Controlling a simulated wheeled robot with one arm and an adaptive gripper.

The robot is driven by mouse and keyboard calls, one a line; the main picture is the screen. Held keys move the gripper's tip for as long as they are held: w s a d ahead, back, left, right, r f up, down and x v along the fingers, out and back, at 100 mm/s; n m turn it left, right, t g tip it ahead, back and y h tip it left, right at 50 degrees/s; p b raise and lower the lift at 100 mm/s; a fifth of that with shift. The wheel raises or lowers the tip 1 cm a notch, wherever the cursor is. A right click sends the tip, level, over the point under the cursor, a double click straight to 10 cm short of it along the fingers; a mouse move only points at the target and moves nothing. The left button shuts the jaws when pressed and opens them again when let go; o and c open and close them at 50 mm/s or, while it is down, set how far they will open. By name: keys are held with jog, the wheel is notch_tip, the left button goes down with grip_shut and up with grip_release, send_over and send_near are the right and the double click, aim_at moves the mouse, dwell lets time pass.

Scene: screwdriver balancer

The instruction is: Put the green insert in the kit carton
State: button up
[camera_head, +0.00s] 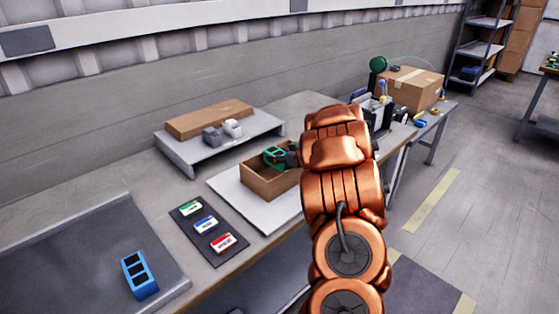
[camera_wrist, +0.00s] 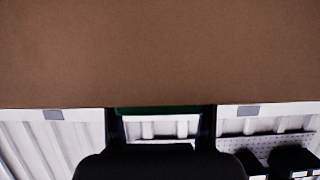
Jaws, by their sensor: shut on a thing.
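The green insert (camera_head: 273,156) shows at the opening of the open brown kit carton (camera_head: 262,184), near its back wall, on the white mat in the head view. I cannot tell whether it touches the carton floor. My gripper (camera_head: 285,156) is shut on the insert, reaching in from the right, with my arm hiding the carton's right part. In the wrist view a strip of the green insert (camera_wrist: 158,110) shows between the dark fingers of my gripper (camera_wrist: 162,125). A plain brown surface, likely carton, fills the upper half of that view and hides the rest.
A dark label board (camera_head: 208,230) with green, blue and red labels lies left of the white mat (camera_head: 232,192). A riser shelf (camera_head: 188,158) stands behind the carton. A closed carton (camera_head: 415,88) stands far right.

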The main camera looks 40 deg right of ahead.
jog(key=shift+f, duration=0.75)
jog(key=shift+f, duration=0.35)
